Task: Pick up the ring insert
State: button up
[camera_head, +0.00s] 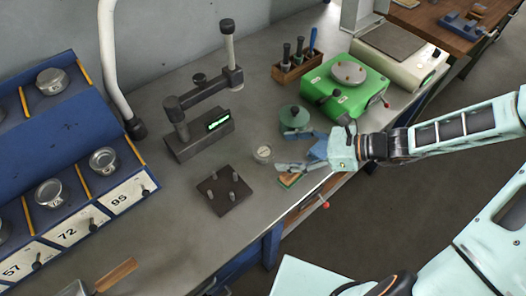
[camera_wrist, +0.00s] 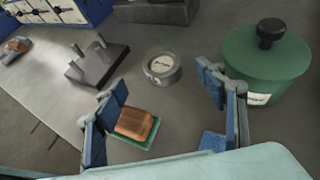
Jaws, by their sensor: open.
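The ring insert appears to be the small round metal piece with a pale, marked face (camera_head: 263,153), lying flat on the grey bench. It also shows in the wrist view (camera_wrist: 162,68), just beyond my fingertips and roughly midway across the gap between them. My gripper (camera_wrist: 163,90) is open and empty, with blue-padded fingers spread wide. In the head view my gripper (camera_head: 303,152) hangs over the bench's front part, to the right of the ring insert. The fingers do not touch it.
A green lidded pot (camera_wrist: 262,70) stands close beside my right finger. A wooden block on a green base (camera_wrist: 136,125) lies near my left finger. A dark plate with upright pegs (camera_head: 225,191) is left of the ring insert. Bare bench surrounds the insert.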

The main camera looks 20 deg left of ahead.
aim_at(263, 150)
jog(key=shift+p+x, duration=0.3)
jog(key=shift+x, duration=2.85)
jog(key=shift+w, duration=0.15)
jog(key=shift+c, duration=0.3)
jog(key=shift+r, duration=0.1)
jog(key=c, duration=1.7)
